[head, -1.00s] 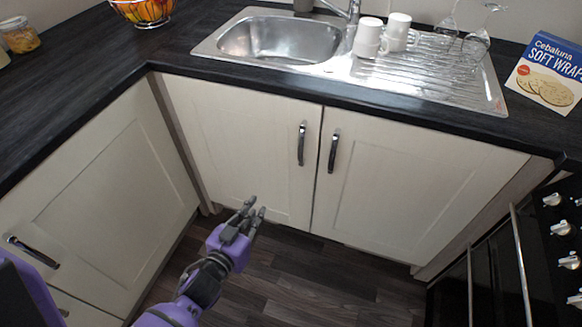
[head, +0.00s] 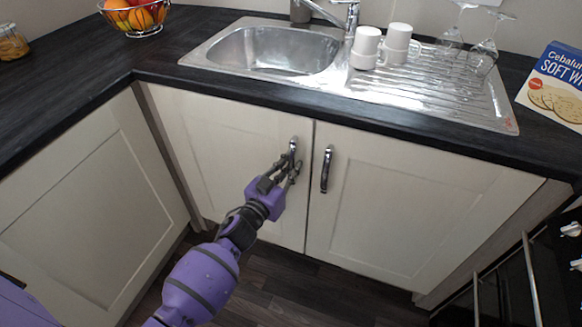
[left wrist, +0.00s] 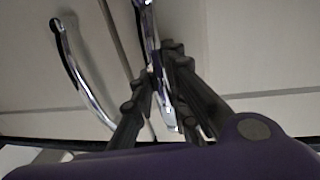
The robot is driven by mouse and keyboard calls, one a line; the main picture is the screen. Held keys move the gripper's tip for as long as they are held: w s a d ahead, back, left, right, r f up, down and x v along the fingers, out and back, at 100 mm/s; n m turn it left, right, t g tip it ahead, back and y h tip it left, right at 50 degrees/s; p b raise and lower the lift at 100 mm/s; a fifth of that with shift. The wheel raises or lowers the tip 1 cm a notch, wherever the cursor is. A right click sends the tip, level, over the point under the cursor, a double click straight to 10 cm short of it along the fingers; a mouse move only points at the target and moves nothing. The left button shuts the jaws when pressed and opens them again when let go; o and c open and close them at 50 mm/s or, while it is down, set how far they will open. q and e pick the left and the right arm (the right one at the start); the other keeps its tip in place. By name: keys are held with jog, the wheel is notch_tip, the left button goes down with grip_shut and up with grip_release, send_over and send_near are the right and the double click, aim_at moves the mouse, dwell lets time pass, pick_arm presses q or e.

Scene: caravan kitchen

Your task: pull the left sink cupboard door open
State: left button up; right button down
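The left sink cupboard door (head: 225,145) is a cream panel and is closed. Its upright chrome handle (head: 293,145) is near the door's right edge, with its lower part hidden by my left gripper (head: 288,166). In the left wrist view, the left door's handle (left wrist: 147,25) runs down between the two dark fingers of my left gripper (left wrist: 160,62). The fingers are apart, one on each side of the handle; firm contact is not clear. My right gripper is not in view.
The right cupboard door (head: 410,205), also closed, has its own handle (head: 326,168) close beside the left one. The dark worktop (head: 400,112) overhangs both doors. A black oven (head: 510,285) stands at right. The floor (head: 300,290) before the doors is clear.

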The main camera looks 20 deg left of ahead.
pick_arm(q)
grip_shut()
jog(key=shift+s, duration=0.1)
